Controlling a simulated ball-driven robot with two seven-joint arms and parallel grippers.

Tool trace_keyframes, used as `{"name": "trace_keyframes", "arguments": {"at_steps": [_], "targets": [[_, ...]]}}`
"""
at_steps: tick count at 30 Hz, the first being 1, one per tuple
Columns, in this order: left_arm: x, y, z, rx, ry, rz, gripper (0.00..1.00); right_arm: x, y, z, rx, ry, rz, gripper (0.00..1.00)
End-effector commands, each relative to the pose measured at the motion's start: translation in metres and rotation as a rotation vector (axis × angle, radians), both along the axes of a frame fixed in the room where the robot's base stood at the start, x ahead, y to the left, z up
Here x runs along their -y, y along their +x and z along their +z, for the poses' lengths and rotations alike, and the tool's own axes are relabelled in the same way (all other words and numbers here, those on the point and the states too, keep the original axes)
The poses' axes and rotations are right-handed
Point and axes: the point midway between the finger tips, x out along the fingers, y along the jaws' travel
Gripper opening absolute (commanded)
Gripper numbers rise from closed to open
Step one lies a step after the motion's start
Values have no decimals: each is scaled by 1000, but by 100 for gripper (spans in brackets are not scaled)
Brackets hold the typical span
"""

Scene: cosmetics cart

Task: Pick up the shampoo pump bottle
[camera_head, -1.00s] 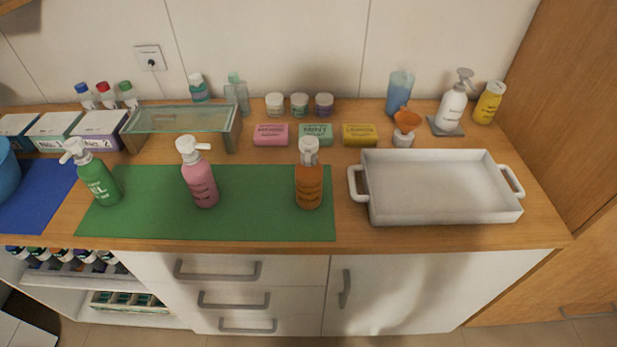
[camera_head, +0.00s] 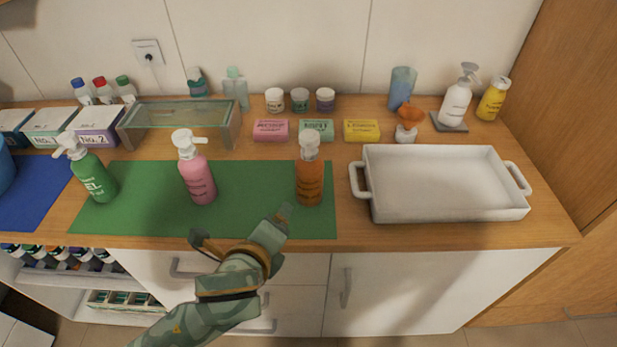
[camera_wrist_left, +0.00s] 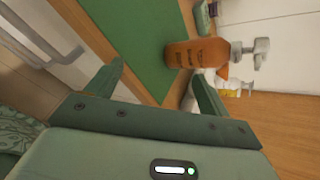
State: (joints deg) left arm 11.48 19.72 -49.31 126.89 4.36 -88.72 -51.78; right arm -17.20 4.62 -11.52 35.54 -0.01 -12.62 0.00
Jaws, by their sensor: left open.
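Three pump bottles with white pump heads stand upright on the green mat (camera_head: 250,222): a green one (camera_head: 95,183) marked GEL, a pink one (camera_head: 199,182) and an amber-orange one (camera_head: 309,184). The pink and orange labels are too small to read, so I cannot tell which is shampoo. My left gripper (camera_head: 241,224) is open and empty over the front edge of the counter, in front of the pink and orange bottles and touching neither. In the left wrist view, the orange bottle (camera_wrist_left: 190,54) lies beyond the open fingers (camera_wrist_left: 158,72), nearer the right finger. My right gripper is not in view.
A white two-handled tray (camera_head: 452,216) stands right of the mat. Mat space between pink and orange bottles is clear.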

Motion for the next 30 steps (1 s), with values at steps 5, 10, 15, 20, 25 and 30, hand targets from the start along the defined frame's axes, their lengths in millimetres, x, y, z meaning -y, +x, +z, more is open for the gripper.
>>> {"name": "trace_keyframes", "arguments": {"at_steps": [5,10,15,20,25,30], "targets": [[32,6,38,223,495,-371,81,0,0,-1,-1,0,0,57],[38,5,46,322,787,-532,81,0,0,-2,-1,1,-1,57],[43,23,36,335,835,-555,81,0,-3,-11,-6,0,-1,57],[52,60,19,334,832,-552,81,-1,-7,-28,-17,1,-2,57],[61,91,6,332,828,-554,81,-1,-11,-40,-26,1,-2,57],[65,104,2,333,826,-554,81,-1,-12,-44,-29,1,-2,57]]}}
